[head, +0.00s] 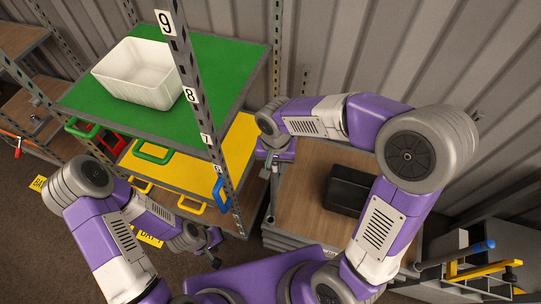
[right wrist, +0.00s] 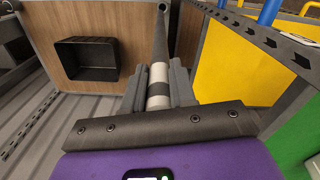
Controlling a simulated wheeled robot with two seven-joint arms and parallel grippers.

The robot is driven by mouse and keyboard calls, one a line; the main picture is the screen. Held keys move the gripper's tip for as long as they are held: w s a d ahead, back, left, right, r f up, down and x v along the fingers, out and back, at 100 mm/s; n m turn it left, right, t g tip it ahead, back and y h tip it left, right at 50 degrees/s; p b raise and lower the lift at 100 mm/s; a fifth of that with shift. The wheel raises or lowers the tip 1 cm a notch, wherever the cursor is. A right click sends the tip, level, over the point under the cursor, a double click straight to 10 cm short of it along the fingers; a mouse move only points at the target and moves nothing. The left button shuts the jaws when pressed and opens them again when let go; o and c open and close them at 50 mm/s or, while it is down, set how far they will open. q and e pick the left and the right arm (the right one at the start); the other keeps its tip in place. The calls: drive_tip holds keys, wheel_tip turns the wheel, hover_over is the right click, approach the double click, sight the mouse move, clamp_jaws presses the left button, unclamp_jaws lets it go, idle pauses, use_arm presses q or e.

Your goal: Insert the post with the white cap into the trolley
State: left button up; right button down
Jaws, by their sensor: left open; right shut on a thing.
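My right gripper (right wrist: 158,88) is shut on a grey post (right wrist: 160,45) with white and dark bands between the fingers. In the right wrist view its far end points away from me, beside the wooden top. In the head view the post (head: 271,205) hangs down below my right wrist, near the left edge of the wooden-topped trolley (head: 305,180). I cannot make out a white cap, nor whether the post touches the trolley. My left gripper (head: 214,240) is open and empty, low beside the front of the shelf rack.
A black bin (head: 348,190) sits on the wooden top. The rack has a green shelf (head: 215,55) with a white bin (head: 138,73), and a yellow shelf (head: 180,172) below. A numbered upright (head: 190,95) stands in front. Coloured-handled tools (head: 470,262) lie at the lower right.

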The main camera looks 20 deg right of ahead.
sight(274, 175)
use_arm(q)
drive_tip(key=shift+r, duration=0.55)
use_arm(e)
drive_tip(key=shift+s+a+r, duration=0.15)
drive_tip(key=shift+a+r, duration=0.2)
drive_tip(key=shift+a, duration=0.4)
use_arm(q)
drive_tip(key=shift+f, duration=0.2)
use_arm(e)
drive_tip(key=shift+f, duration=0.1)
use_arm(q)
drive_tip(key=shift+f+b, duration=2.1)
drive_tip(key=shift+f, duration=0.05)
use_arm(e)
drive_tip(key=shift+f, duration=2.4)
use_arm(q)
drive_tip(key=shift+f+b, duration=2.55)
use_arm(e)
drive_tip(key=shift+f, duration=2.8)
drive_tip(key=c, duration=0.8)
unclamp_jaws()
drive_tip(key=shift+c, duration=0.2)
use_arm(q)
drive_tip(key=shift+r, duration=0.1)
use_arm(e)
drive_tip(key=shift+r, duration=0.1)
